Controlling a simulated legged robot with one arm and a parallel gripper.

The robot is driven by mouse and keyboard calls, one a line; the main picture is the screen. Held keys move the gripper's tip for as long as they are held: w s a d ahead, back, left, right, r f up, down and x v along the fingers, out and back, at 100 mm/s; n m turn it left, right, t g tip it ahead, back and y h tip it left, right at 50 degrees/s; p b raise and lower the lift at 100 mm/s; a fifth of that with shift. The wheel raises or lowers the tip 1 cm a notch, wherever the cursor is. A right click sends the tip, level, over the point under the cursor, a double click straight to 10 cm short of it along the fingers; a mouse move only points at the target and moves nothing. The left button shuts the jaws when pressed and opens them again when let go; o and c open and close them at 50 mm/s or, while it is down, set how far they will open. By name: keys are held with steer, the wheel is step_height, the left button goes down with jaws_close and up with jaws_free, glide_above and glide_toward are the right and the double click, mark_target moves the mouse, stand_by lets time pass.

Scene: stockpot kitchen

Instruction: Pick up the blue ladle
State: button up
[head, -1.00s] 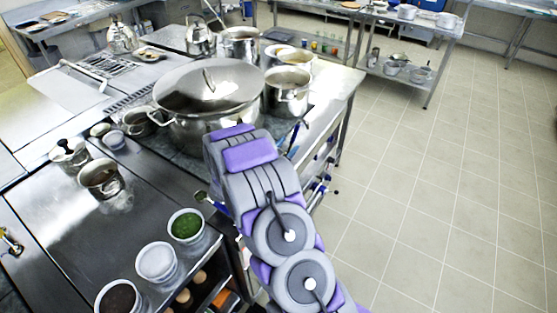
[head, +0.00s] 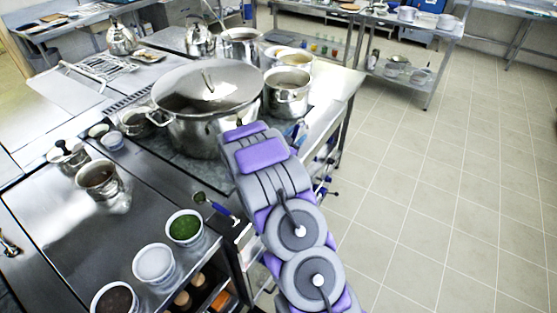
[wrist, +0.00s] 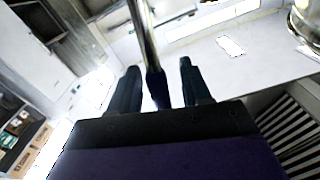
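In the wrist view, a long shiny metal shaft with a dark blue handle end (wrist: 157,90) runs down between the fingers of my gripper (wrist: 159,68). It looks like the blue ladle, but its bowl is out of view. My gripper is open, with a gap visible on each side of the handle. In the head view my gripper is hidden behind my arm. A utensil with a blue handle (head: 222,209) and a dark head lies at the counter's edge, left of my arm. I cannot tell whether it is the same one.
A large lidded stockpot (head: 205,115) stands beyond my arm, with a smaller steel pot (head: 287,92) to its right. Tubs, including one with green contents (head: 185,227), line the near counter edge. Blue-handled utensils (head: 324,180) hang along the counter's right side. Tiled floor (head: 440,190) is clear.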

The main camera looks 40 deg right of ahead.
jaws_close()
stand_by(1.3)
